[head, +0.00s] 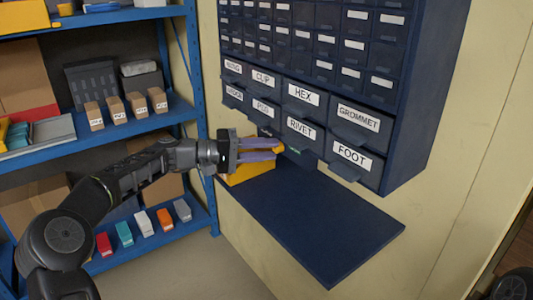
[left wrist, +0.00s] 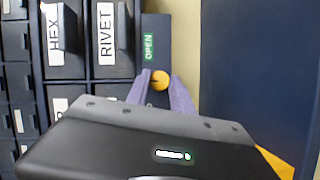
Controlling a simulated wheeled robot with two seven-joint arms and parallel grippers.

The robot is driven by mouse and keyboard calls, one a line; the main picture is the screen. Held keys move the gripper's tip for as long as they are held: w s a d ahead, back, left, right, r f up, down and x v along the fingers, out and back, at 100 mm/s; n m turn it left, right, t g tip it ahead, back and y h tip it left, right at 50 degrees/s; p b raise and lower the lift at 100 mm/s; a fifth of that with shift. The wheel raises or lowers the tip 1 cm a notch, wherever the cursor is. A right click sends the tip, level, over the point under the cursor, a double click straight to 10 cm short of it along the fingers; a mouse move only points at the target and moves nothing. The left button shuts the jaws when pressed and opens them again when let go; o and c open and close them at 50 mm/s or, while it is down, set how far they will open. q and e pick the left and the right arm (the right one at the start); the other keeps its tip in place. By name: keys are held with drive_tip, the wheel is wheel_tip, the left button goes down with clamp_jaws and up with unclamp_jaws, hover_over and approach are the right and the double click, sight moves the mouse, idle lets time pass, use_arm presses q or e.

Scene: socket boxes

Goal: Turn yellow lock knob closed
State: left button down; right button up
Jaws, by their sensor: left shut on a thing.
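The yellow lock knob (left wrist: 159,80) sits at the lower edge of the dark blue drawer cabinet, beside a green OPEN label (left wrist: 149,46) in the left wrist view. My left gripper (left wrist: 160,86) has its two purple fingers around the knob, one on each side. In the head view my left gripper (head: 279,148) reaches in from the left to the cabinet's bottom, just above the blue shelf board (head: 310,215). A small part of the knob (head: 281,147) shows at the fingertips there. My right gripper is not in view.
Labelled drawers such as RIVET (head: 301,128) and FOOT (head: 352,156) are just right of the gripper. A yellow box (head: 250,172) is below the fingers. Blue racks (head: 100,137) with small cartons stand at left. Space above the board's front is free.

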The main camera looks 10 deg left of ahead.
use_arm(q)
drive_tip(key=n, duration=0.1)
drive_tip(key=n+b, duration=0.1)
drive_tip(key=n+h, duration=0.1)
drive_tip(key=shift+f+t, duration=0.25)
drive_tip(key=shift+t, duration=0.05)
drive_tip(key=n+t+h+b, duration=0.1)
drive_tip(key=n, duration=0.3)
drive_tip(key=shift+f+b, duration=0.1)
drive_tip(key=shift+b, duration=0.25)
drive_tip(key=n+t, duration=0.1)
drive_tip(key=n, duration=0.2)
drive_tip(key=n+t+b, duration=0.1)
drive_tip(key=n, duration=0.2)
drive_tip(key=shift+t+h, duration=0.3)
drive_tip(key=shift+n, duration=0.3)
drive_tip(key=c, duration=1.1)
unclamp_jaws()
drive_tip(key=shift+d, duration=0.1)
drive_tip(key=shift+s, duration=0.15)
drive_tip(key=b+v, duration=0.1)
drive_tip(key=v, duration=0.6)
drive_tip(key=shift+s+a+f, duration=0.15)
drive_tip(key=shift+s+a, duration=0.05)
drive_tip(key=shift+a, duration=0.1)
